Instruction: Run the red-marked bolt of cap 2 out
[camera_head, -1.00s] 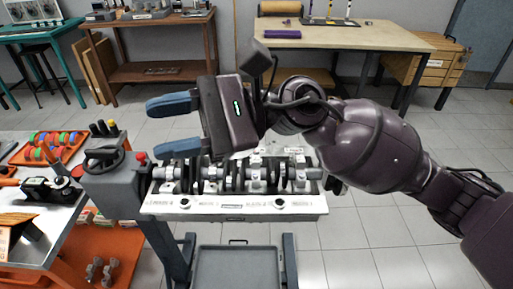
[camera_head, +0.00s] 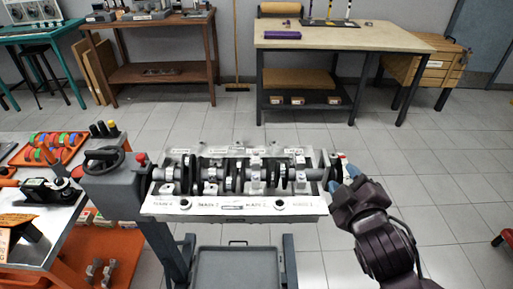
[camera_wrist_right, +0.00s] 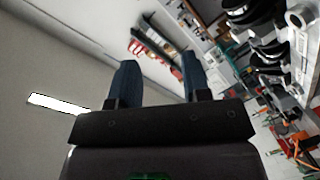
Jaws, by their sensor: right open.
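The engine block (camera_head: 235,207) sits on a stand with the crankshaft (camera_head: 210,175) lying along its top and pale bearing caps (camera_head: 256,172) across it. The cap labels are too small to read surely, and I cannot make out a red-marked bolt. My right gripper (camera_head: 344,168) is at the right end of the block, beside the crankshaft's end, with blue fingers partly hidden by its own body. In the right wrist view its fingers (camera_wrist_right: 158,78) are apart and empty, and the crankshaft (camera_wrist_right: 262,30) shows at the upper right. My left gripper is not in view.
A grey stand post with a handwheel (camera_head: 103,158) and red knob (camera_head: 141,158) adjoins the block's left end. A tool cart (camera_head: 45,235) stands at the left. A grey tray (camera_head: 237,268) is below the block. Benches line the back; the floor at right is mostly clear.

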